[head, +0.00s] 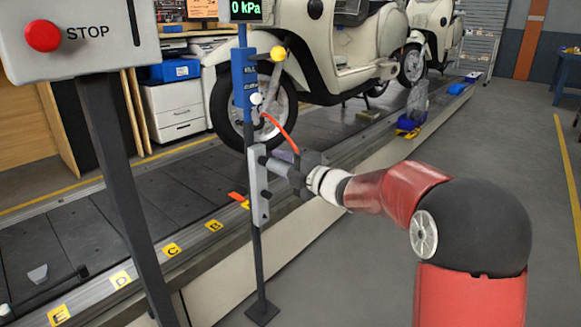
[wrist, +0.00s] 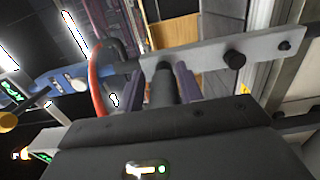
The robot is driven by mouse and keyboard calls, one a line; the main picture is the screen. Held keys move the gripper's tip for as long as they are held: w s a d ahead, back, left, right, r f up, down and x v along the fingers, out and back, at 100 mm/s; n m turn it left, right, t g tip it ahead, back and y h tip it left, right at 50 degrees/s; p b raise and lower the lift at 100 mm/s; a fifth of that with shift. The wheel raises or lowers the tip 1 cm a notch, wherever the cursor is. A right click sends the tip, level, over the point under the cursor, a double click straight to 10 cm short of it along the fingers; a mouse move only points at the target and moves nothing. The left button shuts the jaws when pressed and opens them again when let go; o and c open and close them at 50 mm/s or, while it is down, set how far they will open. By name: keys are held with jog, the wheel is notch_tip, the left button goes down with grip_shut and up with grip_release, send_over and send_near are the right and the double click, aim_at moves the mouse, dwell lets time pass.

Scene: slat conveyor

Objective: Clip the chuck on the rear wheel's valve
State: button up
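A cream scooter (head: 335,50) stands on the conveyor; its large near wheel (head: 224,112) is partly behind the post. I cannot make out the valve. A blue unit (head: 244,75) on the post has a 0 kPa display (head: 246,9) above it. A red hose (head: 279,131) runs down to my gripper (head: 277,166); the hose also shows in the wrist view (wrist: 96,82). In the wrist view, the fingers of my gripper (wrist: 160,84) stand either side of a dark cylinder (wrist: 165,92), perhaps the chuck, at a grey holder plate (wrist: 210,55). Whether they touch it is unclear.
The grey post (head: 256,255) stands on the floor at the conveyor's near edge. A STOP box (head: 95,38) on a dark stand is at the left. Yellow letter tags (head: 172,250) line the conveyor edge. A second scooter (head: 430,35) is farther back. The floor at right is clear.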

jog(key=shift+w+a, duration=0.15)
jog(key=shift+a, duration=0.25)
grip_shut()
jog(key=o, duration=1.1)
grip_release()
jog(key=shift+s+f, duration=0.25)
jog(key=shift+s, duration=0.3)
jog(key=shift+w+d+v, duration=0.15)
jog(key=shift+v, duration=1.15)
jog(key=shift+w+d+v, duration=0.1)
jog(key=shift+w+v, duration=0.05)
jog(key=shift+v, duration=1.15)
jog(key=shift+w+d+v, duration=0.15)
jog(key=shift+v, duration=1.15)
jog(key=shift+r, duration=0.15)
